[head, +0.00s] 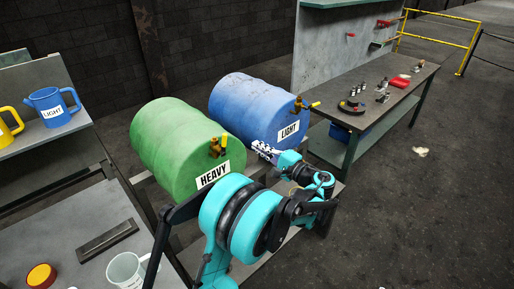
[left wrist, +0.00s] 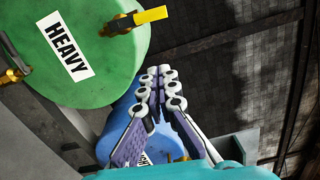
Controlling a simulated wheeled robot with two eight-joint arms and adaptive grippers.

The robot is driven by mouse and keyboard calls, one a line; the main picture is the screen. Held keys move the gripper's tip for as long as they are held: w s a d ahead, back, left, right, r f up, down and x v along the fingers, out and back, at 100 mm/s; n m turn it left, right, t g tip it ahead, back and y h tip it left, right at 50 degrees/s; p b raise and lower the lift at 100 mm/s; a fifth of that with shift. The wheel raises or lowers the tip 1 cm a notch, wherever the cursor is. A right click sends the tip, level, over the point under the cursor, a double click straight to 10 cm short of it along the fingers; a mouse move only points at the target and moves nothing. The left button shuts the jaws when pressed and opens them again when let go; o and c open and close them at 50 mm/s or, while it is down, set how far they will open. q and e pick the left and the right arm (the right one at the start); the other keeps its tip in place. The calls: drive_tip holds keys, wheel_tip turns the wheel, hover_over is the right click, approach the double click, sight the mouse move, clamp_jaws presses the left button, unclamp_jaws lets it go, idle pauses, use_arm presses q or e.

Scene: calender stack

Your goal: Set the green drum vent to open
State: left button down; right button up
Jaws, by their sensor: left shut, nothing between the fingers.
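The green drum (head: 178,140), labelled HEAVY, lies on its side on a stand. A brass fitting with a yellow lever (head: 217,147) sits on its end face above the label; I take it as the vent. In the left wrist view the yellow lever (left wrist: 150,15) points out sideways from its dark fitting, near the top edge. Another brass fitting (left wrist: 12,76) shows below the label. My left gripper (head: 262,151) is shut and empty, right of the lever and apart from it, in front of the blue drum. Its fingertips (left wrist: 160,78) meet in the wrist view. My right gripper is out of view.
A blue jug (head: 54,107) stands on the left shelf and a pale mug (head: 126,270) below. A workbench (head: 378,115) with small items stands at right.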

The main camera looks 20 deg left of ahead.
sight(224, 145)
use_arm(q)
drive_tip(key=s+a, duration=0.1)
drive_tip(key=a, duration=0.7)
drive_tip(key=shift+a+r+b, duration=0.25)
drive_tip(key=shift+a+b, duration=0.05)
drive_tip(key=shift+s+a+r, duration=0.1)
drive_tip(key=shift+s+a, duration=0.2)
drive_tip(key=shift+s, duration=0.3)
